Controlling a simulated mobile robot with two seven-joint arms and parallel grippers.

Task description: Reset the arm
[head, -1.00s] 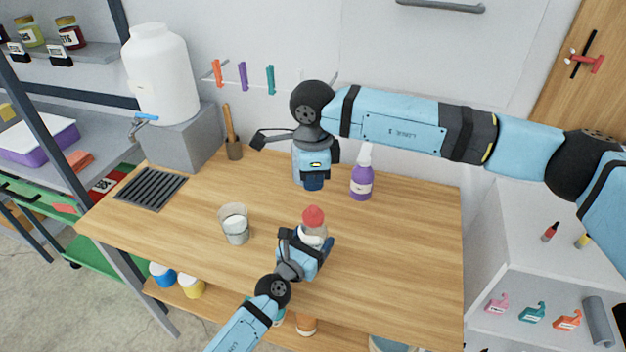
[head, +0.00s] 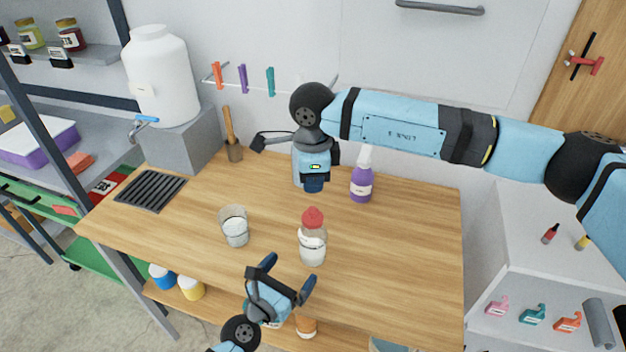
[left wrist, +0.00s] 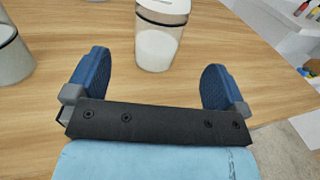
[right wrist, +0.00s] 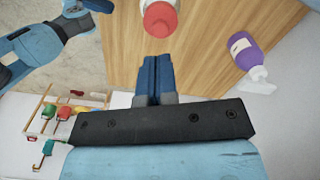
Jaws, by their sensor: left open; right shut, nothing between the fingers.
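My left gripper (head: 288,278) is open and empty near the table's front edge, in front of the red-capped bottle (head: 312,245) and apart from it. In the left wrist view the left fingers (left wrist: 152,82) are spread wide, and the bottle's clear body with white contents (left wrist: 157,45) stands upright beyond them. My right gripper (head: 314,184) hangs above the back of the table, left of the purple bottle (head: 361,182). In the right wrist view its fingers (right wrist: 154,75) are pressed together with nothing between them. A container behind the right gripper is mostly hidden.
A glass with white contents (head: 235,228) stands left of the red-capped bottle on the wooden table (head: 400,260). A black grate (head: 150,190) and a white tank (head: 160,75) on a grey block are at the left. The table's right front is clear.

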